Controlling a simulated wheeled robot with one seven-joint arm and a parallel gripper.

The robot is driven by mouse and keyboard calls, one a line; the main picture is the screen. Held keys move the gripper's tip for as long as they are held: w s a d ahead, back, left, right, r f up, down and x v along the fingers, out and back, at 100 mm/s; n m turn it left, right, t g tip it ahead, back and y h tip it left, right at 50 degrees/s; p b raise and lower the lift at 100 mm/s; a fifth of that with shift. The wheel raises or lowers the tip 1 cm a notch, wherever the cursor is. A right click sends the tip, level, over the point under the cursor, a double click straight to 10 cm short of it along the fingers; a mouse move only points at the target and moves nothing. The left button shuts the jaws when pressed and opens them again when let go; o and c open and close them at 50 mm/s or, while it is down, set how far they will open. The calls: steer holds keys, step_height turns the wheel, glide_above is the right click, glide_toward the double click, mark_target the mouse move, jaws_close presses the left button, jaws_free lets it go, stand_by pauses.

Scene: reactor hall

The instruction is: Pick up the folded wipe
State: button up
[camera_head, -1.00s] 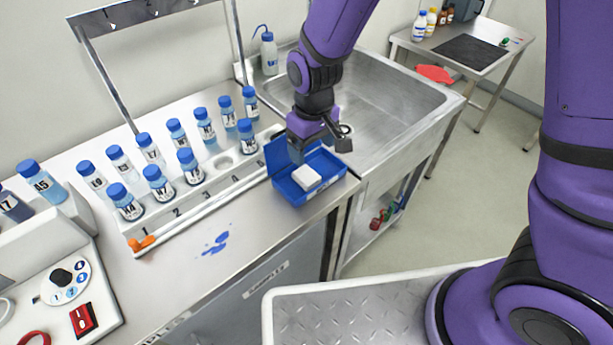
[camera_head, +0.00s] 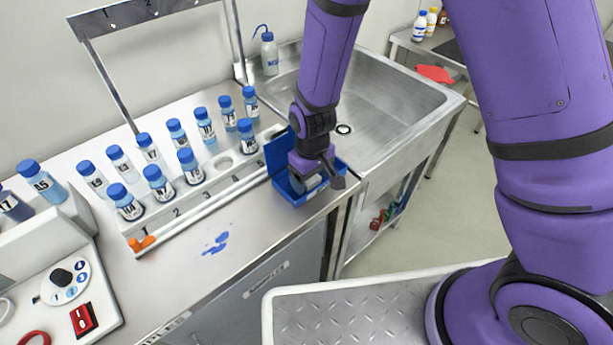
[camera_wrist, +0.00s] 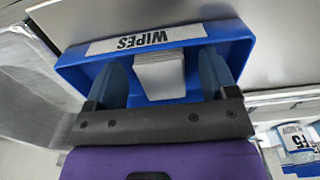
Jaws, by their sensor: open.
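The white folded wipe (camera_wrist: 160,77) lies in the blue box (camera_wrist: 78,65) labelled WIPES, seen in the wrist view. In the head view the blue box (camera_head: 290,199) stands with its lid raised at the right end of the counter, beside the sink, and my gripper covers most of the wipe. My gripper (camera_wrist: 164,80) is open and points down into the box, with one finger on each side of the wipe. A gap shows between the wipe and each finger. My gripper also shows in the head view (camera_head: 318,180).
A rack of blue-capped bottles (camera_head: 190,165) stands left of the box. The steel sink (camera_head: 400,115) is to the right, with a wash bottle (camera_head: 269,55) behind. A blue spill (camera_head: 216,243) marks the otherwise clear counter front.

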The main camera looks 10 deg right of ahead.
steer(key=shift+f, duration=0.35)
steer(key=c, duration=1.1)
steer(key=shift+o, duration=0.2)
steer(key=shift+r, duration=0.1)
